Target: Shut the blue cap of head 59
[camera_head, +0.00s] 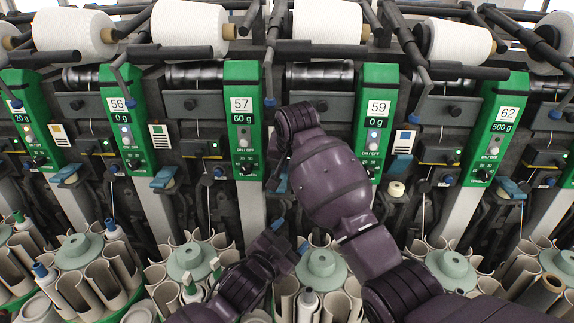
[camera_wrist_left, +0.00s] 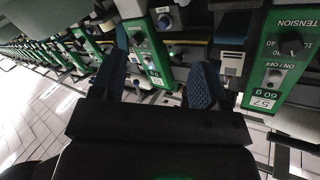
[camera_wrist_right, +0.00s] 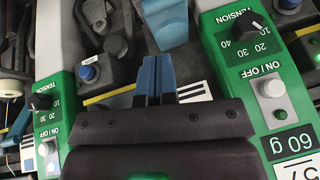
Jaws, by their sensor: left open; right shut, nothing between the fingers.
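The panel of head 59 (camera_head: 374,125) is green, with a 0 g label. A blue cap (camera_head: 400,165) sits just right of this panel. Another blue cap (camera_wrist_right: 168,22) shows between two panels at the top of the right wrist view; I cannot tell which cap belongs to head 59. My right gripper (camera_wrist_right: 157,75) is shut and empty, its blue fingers together beside that cap, apparently apart from it.
The panel of head 57 (camera_head: 242,120) stands left of my right arm, and the panel of head 62 (camera_head: 497,125) is at the right. White yarn cones (camera_head: 325,22) line the top. Round magazines with grey tubes (camera_head: 320,266) crowd the bottom, close to my left gripper.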

